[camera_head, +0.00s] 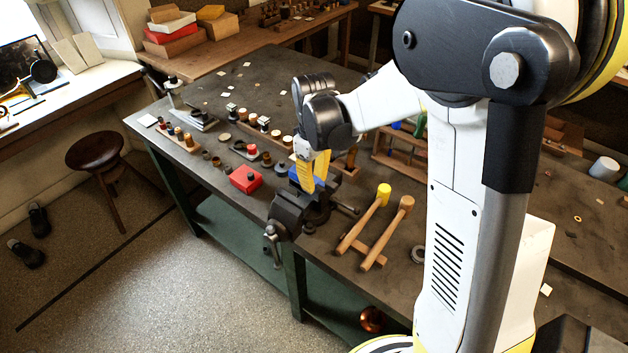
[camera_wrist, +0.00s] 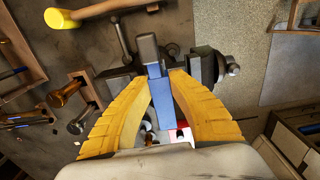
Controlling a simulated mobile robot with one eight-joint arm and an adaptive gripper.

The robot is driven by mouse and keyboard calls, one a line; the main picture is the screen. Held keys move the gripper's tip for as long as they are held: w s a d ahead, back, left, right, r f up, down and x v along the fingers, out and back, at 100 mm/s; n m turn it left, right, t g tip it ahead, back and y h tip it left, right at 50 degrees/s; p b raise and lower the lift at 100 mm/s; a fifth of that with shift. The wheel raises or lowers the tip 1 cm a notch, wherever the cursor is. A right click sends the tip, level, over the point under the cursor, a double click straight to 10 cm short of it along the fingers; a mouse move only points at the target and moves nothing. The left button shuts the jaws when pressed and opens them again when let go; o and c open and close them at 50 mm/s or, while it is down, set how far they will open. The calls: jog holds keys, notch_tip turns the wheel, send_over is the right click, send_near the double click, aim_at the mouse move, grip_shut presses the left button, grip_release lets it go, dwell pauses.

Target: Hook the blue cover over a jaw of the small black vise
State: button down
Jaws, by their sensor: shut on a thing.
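The small black vise (camera_head: 287,210) is fixed at the front edge of the dark bench; its dark jaws and screw end also show in the wrist view (camera_wrist: 203,66). My gripper (camera_head: 321,178) is right at the vise, pointing down. In the wrist view its yellow fingers (camera_wrist: 161,80) close on the blue cover (camera_wrist: 164,104), a narrow blue piece between them. The cover's far end meets a grey block of the vise (camera_wrist: 149,48) in that view. In the head view the cover (camera_head: 294,174) is mostly hidden by my fingers. I cannot tell whether it is hooked over a jaw.
A red box (camera_head: 245,179) sits left of the vise. A yellow-headed mallet (camera_head: 383,194) and a wooden mallet (camera_head: 405,205) lie on a wooden rack to its right. A wooden tool rack (camera_head: 398,152) stands behind. Several small parts stand left of the red box.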

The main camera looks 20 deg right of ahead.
jog(key=shift+f, duration=0.1)
dwell(0.5)
jog(key=shift+f+b, duration=1.6)
jog(key=shift+f, duration=0.05)
jog(key=shift+r, duration=0.1)
dwell(0.6)
jog(key=c, duration=1.3)
grip_release()
jog(key=shift+o, duration=0.2)
notch_tip(320, 180, up, 12)
